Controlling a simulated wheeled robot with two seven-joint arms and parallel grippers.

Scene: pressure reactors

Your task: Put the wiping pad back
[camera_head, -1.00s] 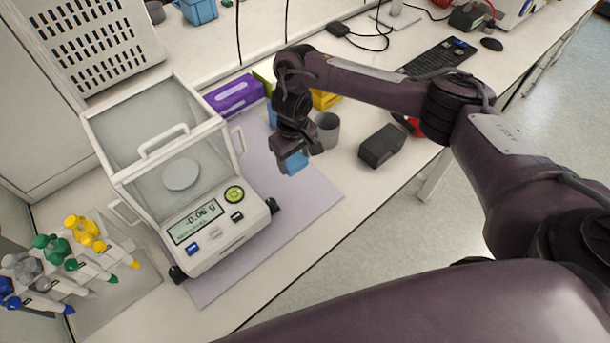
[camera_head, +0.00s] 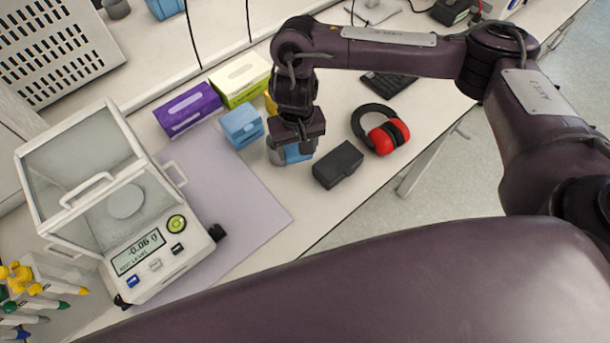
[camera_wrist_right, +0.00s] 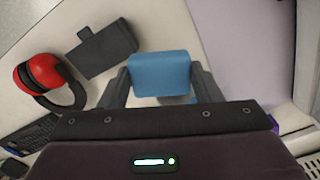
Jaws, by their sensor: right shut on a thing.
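The wiping pad is a small blue block (camera_wrist_right: 160,72), held between the two fingers of my right gripper (camera_head: 297,147). In the head view the pad (camera_head: 298,154) shows just under the jaws, partly hidden by them. A light-blue box (camera_head: 241,127) stands just left of the gripper. I cannot tell whether the pad touches the bench or the cup. My left gripper is not in view.
A black case (camera_head: 338,165) and red-and-black ear muffs (camera_head: 386,136) lie right of the gripper. Purple (camera_head: 188,110) and green (camera_head: 241,81) boxes stand behind. An open-lidded balance (camera_head: 150,260) is on the left by a lilac mat (camera_head: 245,205), whose right part is bare.

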